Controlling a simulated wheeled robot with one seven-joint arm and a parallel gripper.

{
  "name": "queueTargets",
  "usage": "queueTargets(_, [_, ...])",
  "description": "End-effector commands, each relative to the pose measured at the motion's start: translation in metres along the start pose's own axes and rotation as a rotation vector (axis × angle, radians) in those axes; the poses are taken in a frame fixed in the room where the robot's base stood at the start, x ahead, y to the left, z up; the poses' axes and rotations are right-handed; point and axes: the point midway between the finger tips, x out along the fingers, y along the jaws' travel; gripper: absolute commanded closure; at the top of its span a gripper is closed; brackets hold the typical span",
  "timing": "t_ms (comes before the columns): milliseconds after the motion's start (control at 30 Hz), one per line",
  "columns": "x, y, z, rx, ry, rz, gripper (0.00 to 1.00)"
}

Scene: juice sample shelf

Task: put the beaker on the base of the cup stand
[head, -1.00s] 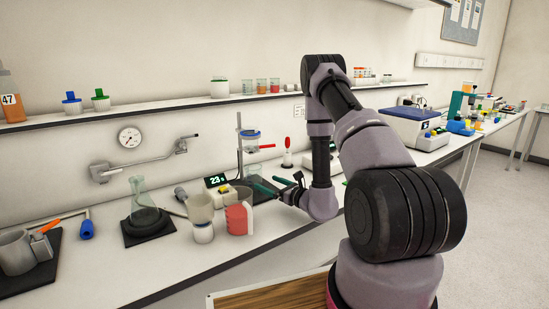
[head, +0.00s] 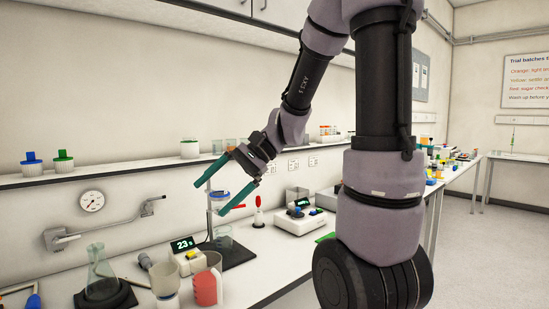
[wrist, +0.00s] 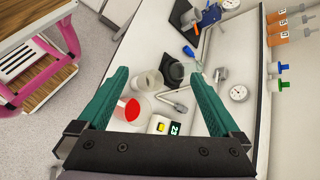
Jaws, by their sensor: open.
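A clear glass beaker (head: 223,238) stands upright on the dark base (head: 238,254) of the cup stand, under the stand's ring (head: 219,195). The ring has a blue-rimmed part and a red handle at its right. My gripper (head: 206,193) is open and empty, with teal fingers. In the head view it is raised at the height of the ring, apart from the beaker, and its fingers overlap the upper part of the stand. In the wrist view I cannot make out the beaker or the stand.
A jug of red liquid (head: 207,288), a whitish cup (head: 165,282) and a conical flask (head: 100,270) stand left of the cup stand. A temperature display (head: 184,244) is beside it. A balance (head: 300,222) stands right. The wall shelf (head: 120,167) runs behind.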

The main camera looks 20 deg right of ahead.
Motion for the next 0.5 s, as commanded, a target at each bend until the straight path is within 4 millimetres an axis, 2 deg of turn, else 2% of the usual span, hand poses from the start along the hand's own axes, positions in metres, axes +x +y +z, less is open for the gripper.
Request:
queueTargets(33, [-0.011, 0.007, 0.01, -0.076, 0.073, 0.042, 0.0])
queueTargets(200, [-0.052, 0.034, 0.024, -0.3, 0.354, 0.178, 0.0])
queueTargets(400, [-0.105, 0.048, 0.034, -0.515, 0.671, 0.262, 0.0])
queueTargets(500, [-0.124, 0.049, 0.038, -0.581, 0.778, 0.277, 0.0])
